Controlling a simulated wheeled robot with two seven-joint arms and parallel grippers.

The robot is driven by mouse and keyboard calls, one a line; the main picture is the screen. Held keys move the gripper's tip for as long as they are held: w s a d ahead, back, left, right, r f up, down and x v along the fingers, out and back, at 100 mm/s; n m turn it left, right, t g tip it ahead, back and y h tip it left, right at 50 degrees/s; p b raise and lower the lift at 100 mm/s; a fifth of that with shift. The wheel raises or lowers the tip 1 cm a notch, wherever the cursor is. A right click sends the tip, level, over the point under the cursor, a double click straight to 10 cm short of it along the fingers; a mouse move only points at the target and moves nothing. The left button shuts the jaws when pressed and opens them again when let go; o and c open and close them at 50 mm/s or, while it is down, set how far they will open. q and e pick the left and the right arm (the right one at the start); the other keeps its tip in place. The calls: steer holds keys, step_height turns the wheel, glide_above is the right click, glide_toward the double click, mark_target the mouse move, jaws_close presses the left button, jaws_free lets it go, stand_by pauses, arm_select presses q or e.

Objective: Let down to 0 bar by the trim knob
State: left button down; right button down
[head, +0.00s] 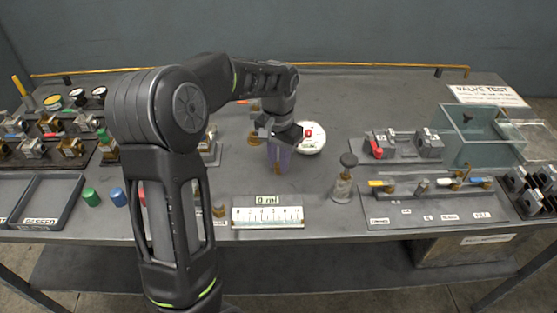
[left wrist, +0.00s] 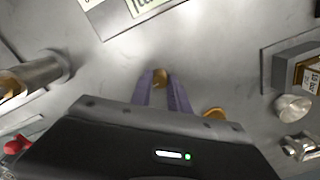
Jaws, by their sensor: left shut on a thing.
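My left gripper (head: 278,168) reaches down over the middle of the bench. Its purple fingers are shut on a small brass knob, which I take to be the trim knob; in the left wrist view the brass knob (left wrist: 160,76) shows between the tips of the fingers of my left gripper (left wrist: 162,88). A round white piece with a red spot (head: 312,140) sits just right of the gripper, partly behind it; I cannot read any pressure on it. Another brass part (head: 254,139) shows just left of the fingers. My right gripper is not in view.
A scale plate (head: 268,217) with a "0 ml" label lies in front. A valve board (head: 430,204) and a clear tank (head: 480,135) are at the right. Dark trays (head: 55,200) and several valves are at the left.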

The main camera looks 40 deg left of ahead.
arm_select(q)
steer(key=n, duration=0.3)
steer(key=shift+n, duration=0.3)
steer(key=n, duration=0.3)
steer(key=shift+r+n+p, duration=0.1)
steer(key=shift+n+p, duration=0.2)
steer(key=n, duration=0.3)
steer(key=shift+n, duration=0.4)
steer(key=shift+n+p, duration=0.5)
steer(key=shift+n, duration=1.2)
steer(key=c, duration=1.3)
jaws_free()
steer(key=shift+o, duration=0.2)
